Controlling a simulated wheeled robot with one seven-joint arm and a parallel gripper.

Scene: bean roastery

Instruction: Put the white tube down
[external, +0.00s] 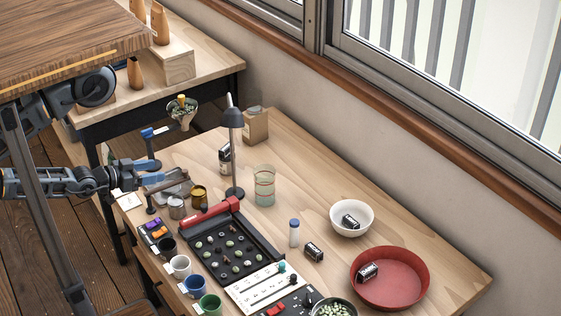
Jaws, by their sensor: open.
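A small white tube with a blue cap (294,233) stands upright on the wooden table (310,170), right of the black sorting tray and just left of a small black labelled canister (314,252). My gripper (152,171) reaches in from the left, at the table's far left edge. It is open, with nothing seen between its fingers, well apart from the tube.
A black tray with a red bar (232,250) holds several beans. Cups (180,266) line the front edge. A glass (264,186) and a dark lamp (234,150) stand behind. A white bowl (338,226) and a red bowl (420,285) are at right, each holding a black canister.

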